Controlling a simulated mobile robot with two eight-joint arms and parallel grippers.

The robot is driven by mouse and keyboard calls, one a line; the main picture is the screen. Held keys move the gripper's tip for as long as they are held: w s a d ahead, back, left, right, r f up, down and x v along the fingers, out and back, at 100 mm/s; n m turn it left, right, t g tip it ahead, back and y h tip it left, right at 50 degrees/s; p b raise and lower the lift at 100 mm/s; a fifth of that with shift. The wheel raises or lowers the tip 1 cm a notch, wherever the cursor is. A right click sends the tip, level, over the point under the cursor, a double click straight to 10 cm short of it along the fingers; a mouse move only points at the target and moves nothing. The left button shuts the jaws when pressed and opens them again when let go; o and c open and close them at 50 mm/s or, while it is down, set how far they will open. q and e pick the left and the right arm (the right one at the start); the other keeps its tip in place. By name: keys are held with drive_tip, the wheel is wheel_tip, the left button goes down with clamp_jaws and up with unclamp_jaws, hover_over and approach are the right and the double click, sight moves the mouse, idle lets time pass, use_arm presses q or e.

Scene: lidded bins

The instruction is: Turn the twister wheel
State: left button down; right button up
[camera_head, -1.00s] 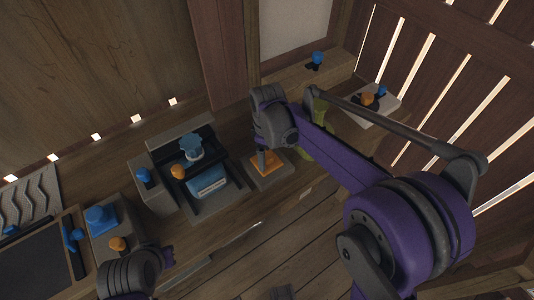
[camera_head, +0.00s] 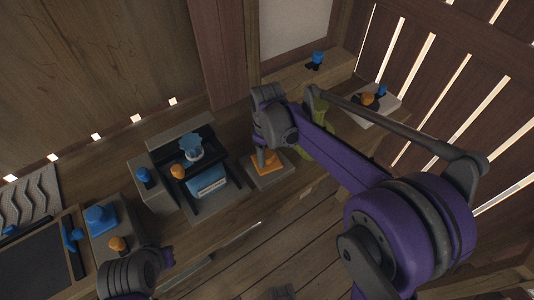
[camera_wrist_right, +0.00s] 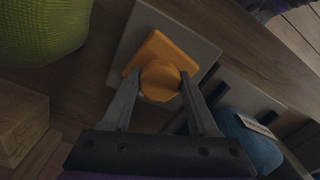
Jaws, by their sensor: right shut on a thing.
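An orange round knob on a squarish orange plate, apparently the twister wheel (camera_wrist_right: 160,80), sits on a grey block. In the head view the orange plate (camera_head: 267,162) shows right of the dark machine, and my right wrist hides part of it. My right gripper (camera_wrist_right: 160,92) is shut on the orange knob, one finger on each side. In the head view only a bit of the right gripper (camera_head: 263,156) shows below the wrist. My left arm enters at the bottom left, and its gripper is out of the picture.
A dark machine with a blue toothed piece (camera_head: 191,147) and a blue drum (camera_head: 207,182) stands to the left. A yellow-green rounded object (camera_wrist_right: 45,30) is close to the right gripper. Blocks with blue and orange knobs stand along the bench.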

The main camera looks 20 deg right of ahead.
drive_tip(key=m, duration=0.9)
drive_tip(key=shift+m, duration=0.4)
drive_tip(key=m, duration=0.4)
drive_tip(key=shift+m, duration=0.3)
drive_tip(key=m, duration=0.4)
drive_tip(key=shift+m+b, duration=0.3)
drive_tip(key=shift+m, duration=0.1)
drive_tip(key=o, duration=1.4)
drive_tip(key=shift+c, duration=0.2)
drive_tip(key=shift+r, duration=0.1)
